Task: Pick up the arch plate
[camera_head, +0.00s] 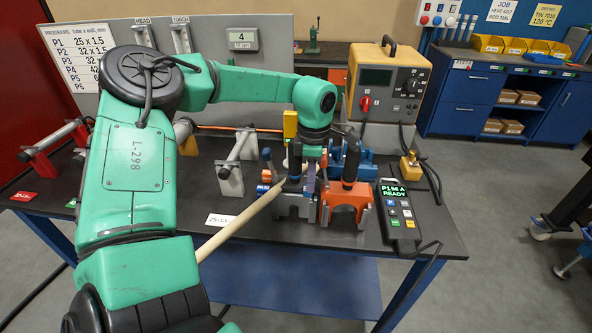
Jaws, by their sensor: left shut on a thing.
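My left gripper (317,182) points down at the middle of the bench, among the fixture blocks. It is shut on a thin, purplish-grey upright piece, which seems to be the arch plate (311,178). The fingers and blocks hide most of it, so its full shape does not show. I cannot tell whether it still touches the fixture. An orange arch-shaped block (345,207) with a black post stands just right of the gripper. A grey block (294,207) stands just left. My right gripper is not in view.
A pale rod (240,221) slants from the grey block past the bench front. A control pendant (398,212) lies right of the orange block, a yellow-and-grey power unit (385,85) behind. A grey stand (230,178) is left.

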